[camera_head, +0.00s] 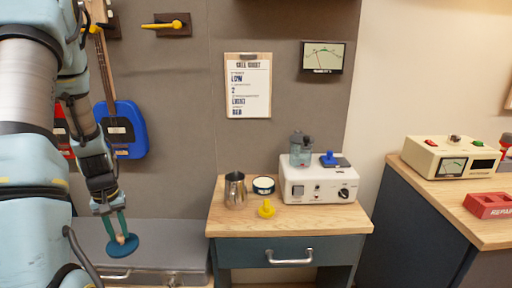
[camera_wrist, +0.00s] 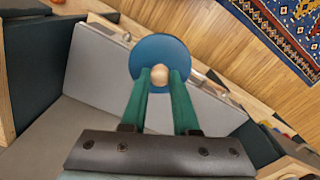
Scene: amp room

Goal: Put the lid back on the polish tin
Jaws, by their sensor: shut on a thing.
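My gripper (camera_head: 120,236) is shut on the round wooden knob of a blue disc lid (camera_head: 123,248). In the wrist view the lid (camera_wrist: 160,45) sits just beyond the green fingertips (camera_wrist: 160,76), with the knob between them. The lid hangs in front of a grey case, at the left of the head view. A short round tin (camera_head: 263,186), dark-sided with a pale label or band, stands on the wooden-topped cabinet to the right, well apart from my gripper. Its top is too small to make out clearly.
On the cabinet top (camera_head: 225,222), a metal cup (camera_head: 235,190) stands left of the tin, a yellow knobbed piece (camera_head: 267,209) in front, and a white device (camera_head: 318,182) to the right. The grey case (camera_head: 170,246) lies below the lid. A blue guitar-like body (camera_head: 125,130) hangs behind my arm.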

